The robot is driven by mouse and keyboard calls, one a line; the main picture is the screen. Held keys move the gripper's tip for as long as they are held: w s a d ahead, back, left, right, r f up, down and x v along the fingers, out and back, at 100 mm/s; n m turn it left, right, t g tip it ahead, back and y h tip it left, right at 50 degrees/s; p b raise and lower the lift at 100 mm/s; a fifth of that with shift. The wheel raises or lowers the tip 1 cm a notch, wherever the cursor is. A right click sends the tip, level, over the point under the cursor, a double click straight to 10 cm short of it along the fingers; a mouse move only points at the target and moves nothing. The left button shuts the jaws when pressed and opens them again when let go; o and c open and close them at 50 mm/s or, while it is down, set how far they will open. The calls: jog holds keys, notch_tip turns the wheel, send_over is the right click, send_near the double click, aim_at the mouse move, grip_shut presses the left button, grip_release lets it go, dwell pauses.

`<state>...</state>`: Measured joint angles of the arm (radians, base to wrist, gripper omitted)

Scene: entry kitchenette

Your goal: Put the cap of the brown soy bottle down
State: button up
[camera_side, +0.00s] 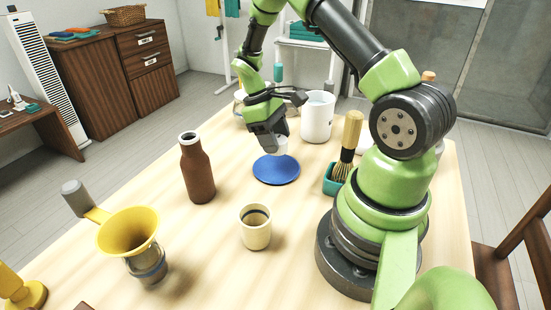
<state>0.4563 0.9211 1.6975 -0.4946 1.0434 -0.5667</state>
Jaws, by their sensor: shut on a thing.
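The brown soy bottle (198,172) stands upright and uncapped on the table, left of the middle, with a pale rim around its dark open mouth. My gripper (272,146) points down above the far part of a round blue mat (277,172). It is shut on a small whitish cap (279,147), partly hidden by the fingers. The cap is at or just above the mat's far edge; I cannot tell whether it touches. The rest of the mat is bare.
A cream cup (256,230) stands in front of the mat. A yellow funnel on a jar (128,232) is at the front left. A white canister (318,118) stands behind, and a brush in a green holder (345,150) stands right. Table is clear between bottle and mat.

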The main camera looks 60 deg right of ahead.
aim_at(280, 169)
jog(key=shift+f, duration=2.7)
jog(key=o, duration=0.9)
jog(key=shift+f, duration=0.1)
